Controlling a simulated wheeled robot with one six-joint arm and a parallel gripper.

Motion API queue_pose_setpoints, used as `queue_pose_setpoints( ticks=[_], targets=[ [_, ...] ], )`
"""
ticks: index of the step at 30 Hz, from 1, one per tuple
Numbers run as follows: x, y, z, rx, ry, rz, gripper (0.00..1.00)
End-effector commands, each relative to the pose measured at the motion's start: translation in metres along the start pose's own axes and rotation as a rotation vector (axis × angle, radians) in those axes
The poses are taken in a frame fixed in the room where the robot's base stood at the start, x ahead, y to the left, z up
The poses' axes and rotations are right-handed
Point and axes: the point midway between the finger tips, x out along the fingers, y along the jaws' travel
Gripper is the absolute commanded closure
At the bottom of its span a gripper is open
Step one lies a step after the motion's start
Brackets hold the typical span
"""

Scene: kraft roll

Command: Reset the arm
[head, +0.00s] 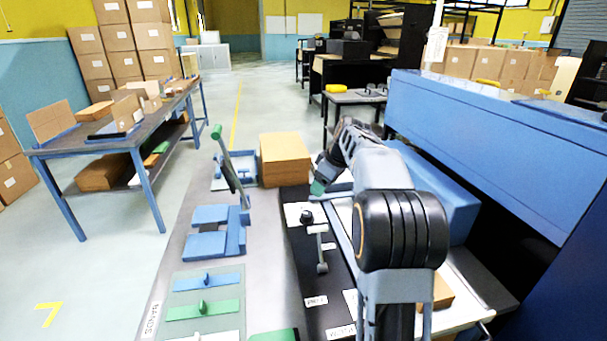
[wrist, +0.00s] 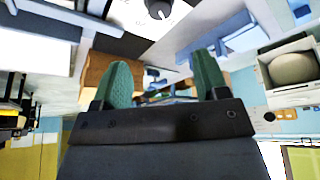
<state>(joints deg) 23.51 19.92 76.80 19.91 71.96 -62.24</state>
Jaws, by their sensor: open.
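My arm reaches forward over the right side of the workbench in the head view. My gripper, with green fingertips (head: 318,186), is at the far end of the arm, near the cardboard box (head: 285,160). In the wrist view my gripper (wrist: 162,85) shows two green fingers spread apart with nothing between them. The wrist view appears upside down, with the brown box (wrist: 108,70) behind the left finger. The arm hides part of the bench behind it.
Blue fixtures (head: 215,232) and a green-handled lever (head: 228,165) stand on the grey bench. A big blue housing (head: 480,130) bounds the right side.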

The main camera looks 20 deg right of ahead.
Motion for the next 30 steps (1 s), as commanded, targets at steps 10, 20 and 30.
queue_pose_setpoints(
  ticks=[10,20,30],
  targets=[
    [-0.032,-0.049,-0.009,0.084,-0.03,0.021,0.33],
    [-0.086,-0.2,0.031,0.377,-0.087,0.129,0.33],
    [-0.088,-0.267,0.088,0.537,-0.074,0.195,0.33]
  ],
)
